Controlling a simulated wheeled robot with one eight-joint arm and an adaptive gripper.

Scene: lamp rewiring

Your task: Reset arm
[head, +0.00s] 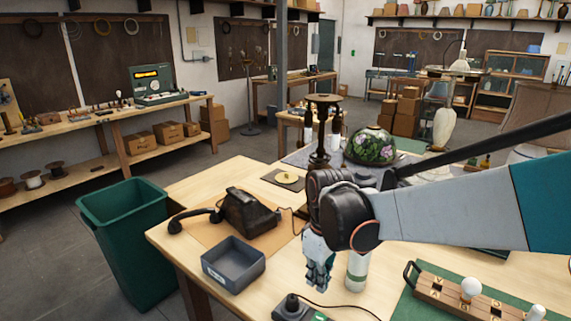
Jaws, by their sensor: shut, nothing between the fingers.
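My gripper (318,278) hangs from my arm, which reaches in from the right side of the head view. It points down over the wooden workbench (185,193). The fingers are shut and hold nothing. They are in front of a pale cylinder (356,271) with a green band and to the right of a grey open tray (233,264). I cannot tell whether the fingers touch the cylinder. My arm hides part of the bench behind it.
A black telephone-like device (248,212) lies on a brown mat. A dark lamp stand (322,130) and a floral glass shade (371,146) stand behind my arm. A wooden bulb tester (440,291) sits front right. A green bin (126,235) stands left of the bench.

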